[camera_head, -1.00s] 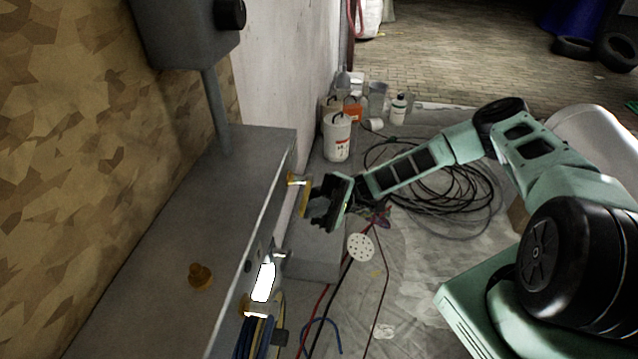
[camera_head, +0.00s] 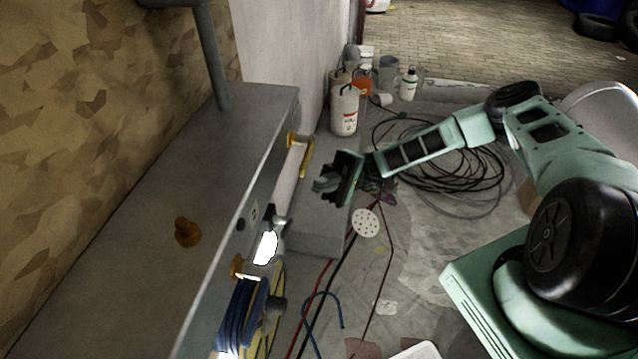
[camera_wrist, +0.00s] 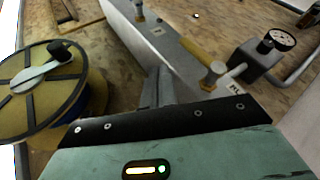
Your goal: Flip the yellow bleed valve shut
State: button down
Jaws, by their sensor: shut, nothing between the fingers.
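A yellow lever (camera_head: 305,158) is fixed near the far end of the long grey cabinet's side. In the wrist view a yellow lever (camera_wrist: 198,55) with a brass hub (camera_wrist: 213,76) lies along the grey cabinet, beyond my fingers to the right. My gripper (camera_head: 322,184) is shut and empty, pointing at the cabinet, to the right of and below the lever in the head view, with a visible gap. In the wrist view my grey fingertips (camera_wrist: 156,82) are together, apart from the lever.
The long grey cabinet (camera_head: 150,270) carries a brass knob (camera_head: 187,234) on top. A blue hose reel (camera_head: 245,315) hangs on its near side.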

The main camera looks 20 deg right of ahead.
jog(key=b+v, duration=0.1)
jog(key=v, duration=0.5)
jog(key=shift+w+d, duration=0.25)
jog(key=shift+d, duration=0.15)
jog(key=s+f+m+t+h, duration=0.3)
jog(key=s+h, duration=0.4)
jog(key=h, duration=0.7)
jog(key=d+r+m+t+h, duration=0.3)
jog(key=d+r+t+h, duration=0.5)
jog(key=r+t, duration=0.5)
jog(key=s+a+r+n+g+y+p, duration=0.1)
jog(key=s+a+r+n+p, duration=0.2)
jog(key=s+a, duration=0.3)
jog(key=s+a+r+n+g+p, duration=0.2)
jog(key=s+a+r, duration=0.4)
jog(key=a, duration=0.4)
jog(key=n+p, duration=0.1)
jog(key=n, duration=0.1)
jog(key=shift+s+a+r+n+g+y, duration=0.15)
jog(key=shift+a+r+n+g+y, duration=0.15)
jog(key=shift+a+n+y, duration=0.1)
